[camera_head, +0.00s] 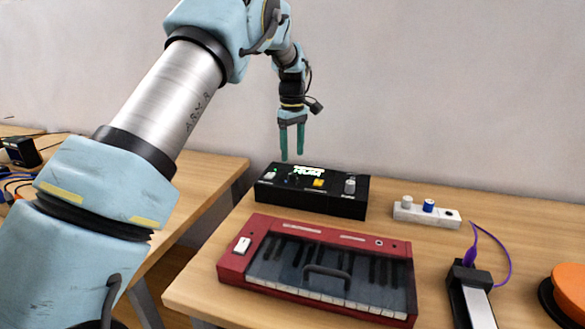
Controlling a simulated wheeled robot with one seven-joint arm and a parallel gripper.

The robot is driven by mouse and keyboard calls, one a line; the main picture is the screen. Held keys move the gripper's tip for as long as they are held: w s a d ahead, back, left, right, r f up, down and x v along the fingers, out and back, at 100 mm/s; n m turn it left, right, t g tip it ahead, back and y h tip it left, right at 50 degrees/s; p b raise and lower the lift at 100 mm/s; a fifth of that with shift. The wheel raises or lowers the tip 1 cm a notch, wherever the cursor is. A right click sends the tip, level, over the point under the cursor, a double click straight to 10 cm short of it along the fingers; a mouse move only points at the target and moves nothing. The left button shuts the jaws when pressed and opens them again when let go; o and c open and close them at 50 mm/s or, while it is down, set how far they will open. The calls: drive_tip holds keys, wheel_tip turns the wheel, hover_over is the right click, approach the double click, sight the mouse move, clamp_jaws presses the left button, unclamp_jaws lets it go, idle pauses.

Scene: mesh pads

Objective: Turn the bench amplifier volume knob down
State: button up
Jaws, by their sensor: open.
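A black box (330,205) that looks like the bench amplifier stands at the back of the wooden table. Its sloped top bears a lit label, a yellow button (319,183) and a grey knob (350,186) near the right end. I cannot read the knob's setting. My gripper (292,155) points down with its two teal fingers apart and nothing between them. In the picture it is just above the box's back edge, left of the grey knob, and it does not appear to touch anything.
A red keyboard (230,268) lies in front of the box. A white strip with knobs (427,217) is to its right. A black device (473,295) with a purple cable and an orange round thing (572,290) are further right. A gap separates another table (205,180) at left.

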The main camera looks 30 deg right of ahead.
drive_tip(key=shift+r, duration=1.9)
drive_tip(key=a+m, duration=0.1)
drive_tip(key=a, duration=2.2)
drive_tip(key=s+a+f+m, duration=0.2)
drive_tip(key=s+a, duration=0.7)
drive_tip(key=s+a+f+m+t, duration=0.1)
drive_tip(key=s+a+f, duration=0.2)
drive_tip(key=s+a, duration=0.6)
drive_tip(key=shift+s+a+m+t, duration=0.3)
drive_tip(key=shift+s+a+m, duration=0.1)
